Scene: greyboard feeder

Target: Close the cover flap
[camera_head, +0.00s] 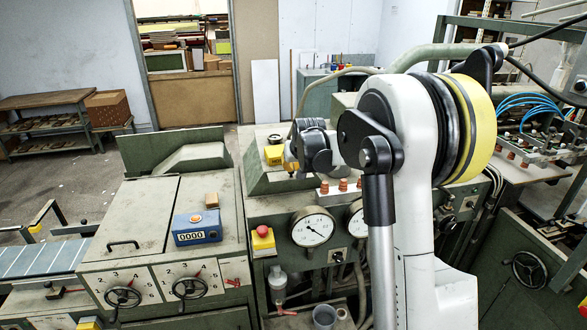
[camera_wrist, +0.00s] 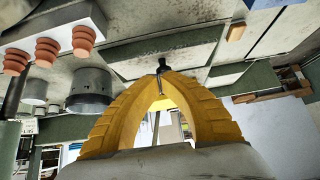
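On the feeder in the head view, a green plate (camera_head: 165,143) stands raised at the back left, above the pale top. It looks like the cover flap, but I cannot be sure. A flat lid (camera_head: 140,210) with a dark handle (camera_head: 123,244) lies in front of it. My gripper (camera_head: 291,164) is to the right of the plate, mostly hidden by its own wrist. In the wrist view, the yellow fingers of my gripper (camera_wrist: 163,73) arch together and their tips meet. A small dark piece (camera_wrist: 163,64) shows at the tips; I cannot tell whether it is held.
A blue counter box (camera_head: 197,227) and a small wooden block (camera_head: 212,200) sit on the feeder top. A yellow box (camera_head: 273,155) stands near my gripper.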

